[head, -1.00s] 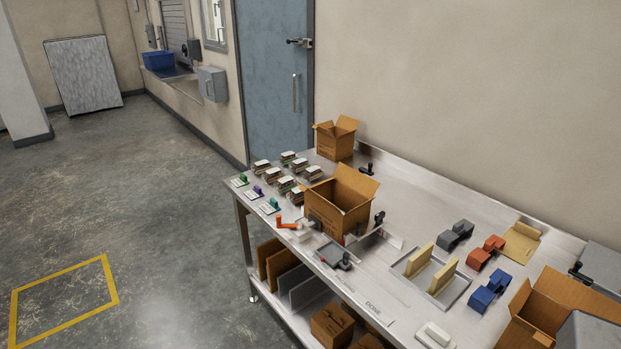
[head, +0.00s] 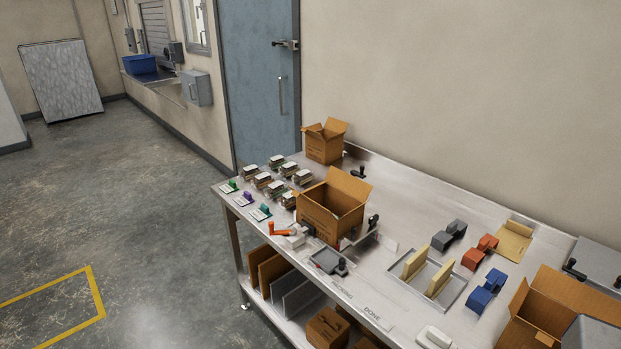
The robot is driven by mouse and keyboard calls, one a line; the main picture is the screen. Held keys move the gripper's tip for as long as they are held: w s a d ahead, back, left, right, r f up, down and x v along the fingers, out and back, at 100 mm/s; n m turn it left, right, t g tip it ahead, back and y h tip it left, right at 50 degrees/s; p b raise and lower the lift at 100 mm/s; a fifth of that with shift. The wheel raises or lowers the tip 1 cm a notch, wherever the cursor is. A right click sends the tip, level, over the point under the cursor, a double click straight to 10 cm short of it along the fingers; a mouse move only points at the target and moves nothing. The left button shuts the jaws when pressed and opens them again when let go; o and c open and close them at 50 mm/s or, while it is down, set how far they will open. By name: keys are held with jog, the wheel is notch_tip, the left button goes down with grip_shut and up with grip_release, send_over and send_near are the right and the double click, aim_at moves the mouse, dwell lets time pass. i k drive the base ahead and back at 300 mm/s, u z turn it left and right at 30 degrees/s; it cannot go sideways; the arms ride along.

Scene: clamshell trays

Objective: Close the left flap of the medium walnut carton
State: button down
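Three open brown cartons stand on the steel table. The middle carton (head: 328,222) has its top open, with one flap (head: 349,186) standing up at the back and a small edge sticking out at its left. A smaller-looking carton (head: 323,146) stands at the far end with flaps raised. A third carton (head: 560,309) is at the right, open and cut by the frame edge. The colours are alike, and I cannot tell for certain which is the medium walnut one. My gripper is not in view.
Left of the middle carton lie several small stacks (head: 263,180) and coloured stamps (head: 247,197). An orange-handled tool (head: 285,231) and a dark-handled device (head: 330,261) sit before it. A tray with yellow pads (head: 440,302) and grey, red and blue blocks (head: 488,290) lie to the right.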

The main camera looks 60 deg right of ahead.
aim_at(320, 184)
jog(key=i, duration=0.85)
jog(key=u, duration=0.05)
